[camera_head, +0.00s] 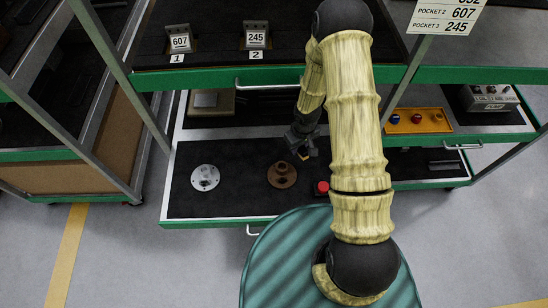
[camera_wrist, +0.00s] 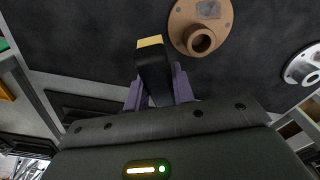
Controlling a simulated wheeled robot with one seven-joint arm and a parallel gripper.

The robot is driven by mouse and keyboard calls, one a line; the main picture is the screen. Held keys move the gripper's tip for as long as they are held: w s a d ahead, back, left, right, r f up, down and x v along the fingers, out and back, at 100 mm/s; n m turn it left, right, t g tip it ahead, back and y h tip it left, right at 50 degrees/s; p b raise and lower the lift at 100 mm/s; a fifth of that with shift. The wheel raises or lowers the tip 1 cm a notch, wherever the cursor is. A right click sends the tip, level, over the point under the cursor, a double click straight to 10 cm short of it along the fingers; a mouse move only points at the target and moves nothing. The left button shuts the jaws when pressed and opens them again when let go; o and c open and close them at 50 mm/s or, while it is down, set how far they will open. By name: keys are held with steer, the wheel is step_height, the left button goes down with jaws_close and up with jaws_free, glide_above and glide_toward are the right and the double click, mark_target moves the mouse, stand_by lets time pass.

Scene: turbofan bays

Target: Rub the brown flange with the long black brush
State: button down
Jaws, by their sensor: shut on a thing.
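The brown flange (camera_head: 282,175) lies on the dark surface of the pulled-out drawer. It is round with a raised hub, and it also shows at the top of the wrist view (camera_wrist: 181,26), with a grey patch on its face. My gripper (camera_head: 301,141) is just beyond and to the right of the flange in the head view. In the wrist view its purple fingers (camera_wrist: 157,88) are shut on the black brush (camera_wrist: 155,75), which has a yellowish end. That end appears beside the flange, apart from it in the picture; the height between them is unclear.
A silver flange (camera_head: 205,178) lies left of the brown one. A red button (camera_head: 322,187) is to its right, close to my arm. An orange tray (camera_head: 418,120) with small knobs and a grey box (camera_head: 488,97) stand farther right. Green-edged shelves (camera_head: 200,79) overhang the drawer's back.

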steer(key=s+a+n+p, duration=0.1)
steer(key=n, duration=0.2)
steer(key=a+r+n+y+p, duration=0.1)
steer(key=n, duration=0.1)
steer(key=s+a+n+p, duration=0.1)
steer(key=a+n+p, duration=0.1)
steer(key=n, duration=0.1)
steer(key=shift+s+r+n, duration=0.3)
steer(key=shift+s+r, duration=0.05)
steer(key=s+a+r+n+g+y+p, duration=0.1)
steer(key=s+a+n+p, duration=0.3)
steer(key=n, duration=0.8)
steer(key=shift+a+r+g+p, duration=0.4)
steer(key=shift+a+g+p, duration=0.2)
steer(key=shift+g+p, duration=0.15)
steer(key=shift+s, duration=0.1)
steer(key=b, duration=0.3)
glide_above(272, 184)
steer(key=w, duration=0.1)
steer(key=shift+d+f, duration=0.2)
steer(key=shift+f, duration=1.1)
steer(key=shift+d+f, duration=0.2)
steer(key=shift+f, duration=1.05)
step_height(272, 184, down, 4)
steer(key=b, duration=0.4)
steer(key=shift+f, duration=0.1)
steer(key=shift+s+d+f+b, duration=0.1)
steer(key=shift+f+b, duration=0.2)
steer(key=shift+f, duration=0.15)
